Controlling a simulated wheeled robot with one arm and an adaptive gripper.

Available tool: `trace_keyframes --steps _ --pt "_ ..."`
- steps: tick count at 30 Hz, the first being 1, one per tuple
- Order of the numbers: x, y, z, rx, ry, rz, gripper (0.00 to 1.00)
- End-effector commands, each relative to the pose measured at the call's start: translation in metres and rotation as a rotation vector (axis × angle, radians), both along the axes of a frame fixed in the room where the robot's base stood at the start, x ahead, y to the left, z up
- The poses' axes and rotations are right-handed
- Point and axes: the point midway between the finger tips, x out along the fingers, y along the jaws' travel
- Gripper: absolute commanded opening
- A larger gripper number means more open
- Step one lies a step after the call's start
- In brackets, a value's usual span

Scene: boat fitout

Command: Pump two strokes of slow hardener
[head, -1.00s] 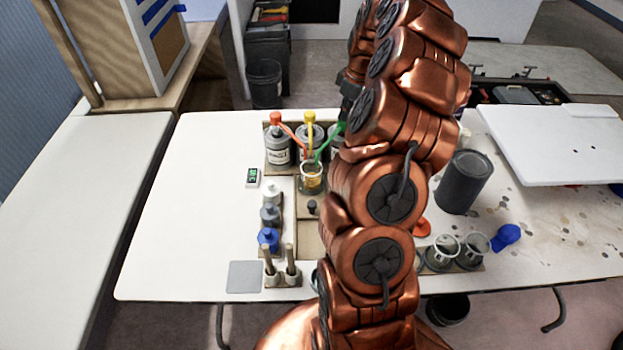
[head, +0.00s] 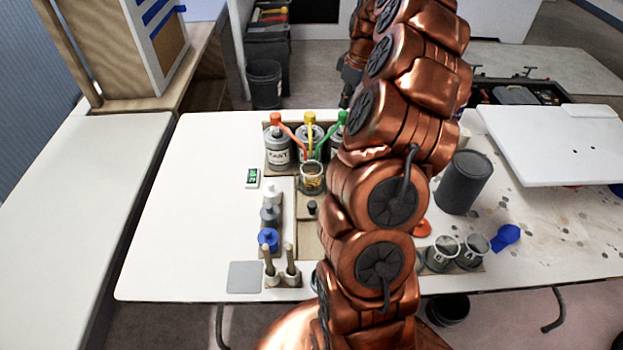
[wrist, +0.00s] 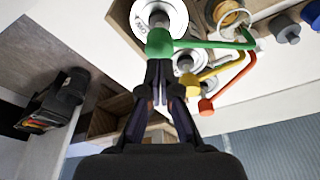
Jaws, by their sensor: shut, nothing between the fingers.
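Three pump cans stand in a wooden holder in the head view: one with an orange-red pump (head: 276,119) and a label reading FAST, one with a yellow pump (head: 310,118), and one with a green pump (head: 343,117). My arm partly hides the green-pump can. Their spouts lead toward a clear cup (head: 312,179) with amber contents. In the wrist view, my gripper (wrist: 159,66) is shut and empty, its tips close to the green pump head (wrist: 160,43); contact cannot be told.
A small green-lit display (head: 252,178) lies left of the cans. Several bottles (head: 269,213) and a holder of sticks (head: 281,272) stand in front. A dark grey cylinder (head: 465,182) and clear cups (head: 442,253) are at right. The table's left side is clear.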

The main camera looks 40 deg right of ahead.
Motion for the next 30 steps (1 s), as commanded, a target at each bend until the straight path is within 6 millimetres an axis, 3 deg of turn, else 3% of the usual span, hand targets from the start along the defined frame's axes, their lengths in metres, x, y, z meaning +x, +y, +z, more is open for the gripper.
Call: trace_keyframes --steps 18,30 --pt "0.000 0.000 0.000 -0.001 0.000 0.000 0.00" --pt "0.000 -0.001 -0.010 -0.001 -0.002 0.000 0.00"
